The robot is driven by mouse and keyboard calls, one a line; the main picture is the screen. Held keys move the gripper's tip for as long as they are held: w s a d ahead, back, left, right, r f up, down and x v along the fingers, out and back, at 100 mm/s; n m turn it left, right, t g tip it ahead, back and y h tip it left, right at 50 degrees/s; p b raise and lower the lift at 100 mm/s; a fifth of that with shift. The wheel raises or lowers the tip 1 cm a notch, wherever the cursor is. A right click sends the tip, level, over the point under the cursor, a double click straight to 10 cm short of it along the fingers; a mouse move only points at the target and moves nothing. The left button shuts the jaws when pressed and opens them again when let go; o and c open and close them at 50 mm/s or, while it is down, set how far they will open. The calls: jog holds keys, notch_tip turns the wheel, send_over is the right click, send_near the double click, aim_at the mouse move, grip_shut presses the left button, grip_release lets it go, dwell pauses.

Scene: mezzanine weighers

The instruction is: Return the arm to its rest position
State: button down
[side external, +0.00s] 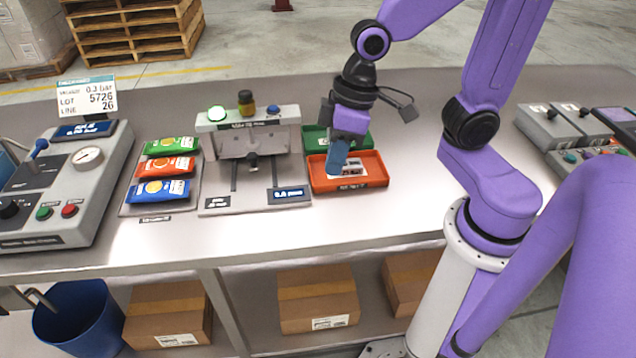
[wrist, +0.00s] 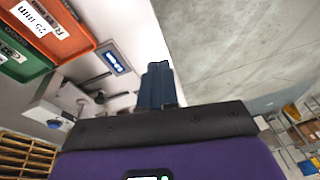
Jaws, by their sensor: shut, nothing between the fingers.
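My gripper (side external: 336,158) is above the left part of the orange tray (side external: 371,181) in the side external view. Its blue fingers point down and are shut with nothing between them. In the wrist view the shut fingers (wrist: 156,84) stand clear of the orange tray (wrist: 83,38), which lies at the upper left. The exact height of the fingertips above the tray is hard to tell. My purple arm reaches in from the right.
A green tray (side external: 316,138) sits behind the orange one. Control boxes stand at both ends. Bare bench (side external: 430,200) lies right of the trays.

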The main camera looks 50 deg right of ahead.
jog(key=s+d+n+g+h, duration=0.1)
jog(key=s+d+n, duration=0.4)
jog(key=s, duration=0.5)
jog(key=shift+s+h, duration=0.25)
jog(key=shift+h, duration=0.35)
